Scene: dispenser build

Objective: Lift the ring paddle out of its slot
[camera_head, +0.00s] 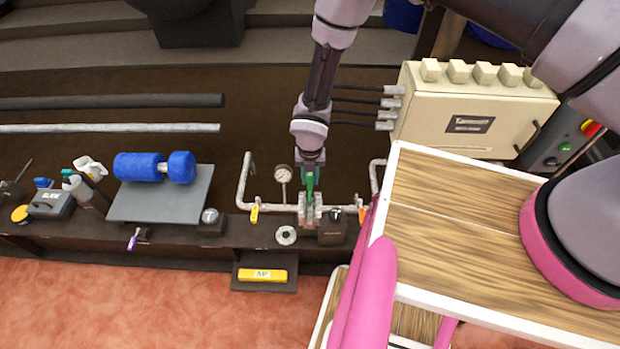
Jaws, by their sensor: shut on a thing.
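My gripper (310,183) points down over the pipe run at the bench's front edge and is shut on a narrow green piece. This piece looks like the upright handle of the ring paddle (310,190). Its lower end goes down to the pale pair of flanges (304,212). The paddle's ring part is not clear in this view, and I cannot tell how deep it sits in the slot. A flat grey ring (286,236) lies apart, just left of and in front of the flanges.
A pressure gauge (283,174) and a yellow-handled valve (254,212) stand close left of my gripper. An orange valve handle (362,214) and a dark block (331,232) are close right. A beige cabinet (470,110) and a wood-topped cart (470,215) are further right.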

